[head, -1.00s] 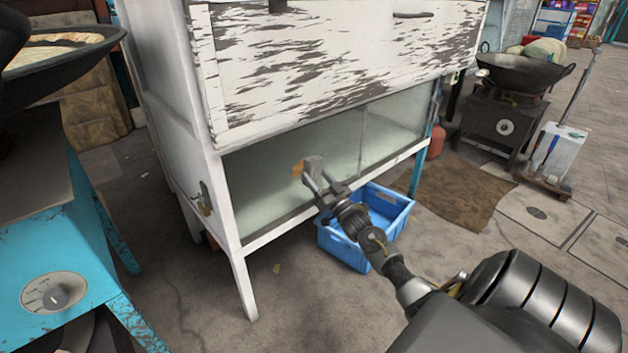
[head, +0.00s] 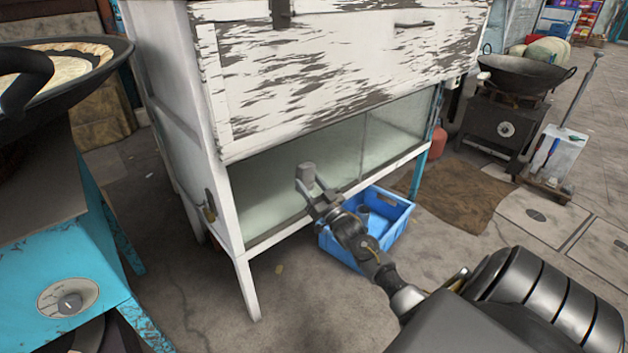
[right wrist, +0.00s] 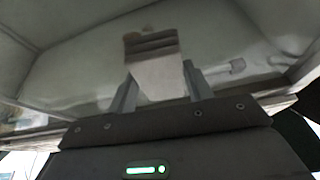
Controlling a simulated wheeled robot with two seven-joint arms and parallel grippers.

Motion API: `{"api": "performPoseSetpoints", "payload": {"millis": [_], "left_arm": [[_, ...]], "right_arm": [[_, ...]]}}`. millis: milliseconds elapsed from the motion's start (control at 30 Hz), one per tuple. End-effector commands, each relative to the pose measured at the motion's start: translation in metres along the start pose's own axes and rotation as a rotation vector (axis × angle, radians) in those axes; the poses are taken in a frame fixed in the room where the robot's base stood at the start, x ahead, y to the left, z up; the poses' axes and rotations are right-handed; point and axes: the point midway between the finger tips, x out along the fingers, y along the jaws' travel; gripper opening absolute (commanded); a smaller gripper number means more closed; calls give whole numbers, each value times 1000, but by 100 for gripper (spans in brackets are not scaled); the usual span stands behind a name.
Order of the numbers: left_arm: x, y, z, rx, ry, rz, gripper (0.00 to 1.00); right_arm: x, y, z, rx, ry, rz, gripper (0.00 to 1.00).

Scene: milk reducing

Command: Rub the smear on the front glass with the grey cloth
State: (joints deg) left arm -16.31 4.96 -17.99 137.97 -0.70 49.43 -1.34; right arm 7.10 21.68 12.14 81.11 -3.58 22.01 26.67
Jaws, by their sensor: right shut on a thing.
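The grey cloth (head: 306,172) is a small folded pad held at the front glass (head: 265,188) of the white cabinet. My right gripper (head: 315,190) is shut on the cloth, with a finger on either side of it. In the right wrist view, the cloth (right wrist: 157,78) stands up between the fingers (right wrist: 160,92), with darker folds at its top. Its exact contact with the glass is hard to tell. I see no brown smear on the glass in the head view; the cloth covers part of the pane. My left gripper is not in view.
A blue crate (head: 367,232) stands on the floor beneath the cabinet's front, close to my right forearm. The cabinet's white front leg (head: 247,288) is left of it. A blue stove (head: 60,250) with a pan stands at the left. Open floor lies in front.

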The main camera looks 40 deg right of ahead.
Motion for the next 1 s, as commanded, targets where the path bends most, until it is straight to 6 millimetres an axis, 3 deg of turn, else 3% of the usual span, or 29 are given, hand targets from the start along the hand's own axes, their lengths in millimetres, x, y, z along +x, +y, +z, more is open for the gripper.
{"api": "performPoseSetpoints", "payload": {"millis": [267, 600, 833, 1000], "left_arm": [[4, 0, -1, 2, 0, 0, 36], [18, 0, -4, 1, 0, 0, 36], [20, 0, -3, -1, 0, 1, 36], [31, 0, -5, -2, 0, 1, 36]], "right_arm": [[2, -10, 0, 5, 0, -7, 32], [-1, -38, 1, 6, 0, -6, 32], [-2, -40, 1, 3, 1, -4, 32], [1, -40, -10, 2, 1, -2, 32]]}}
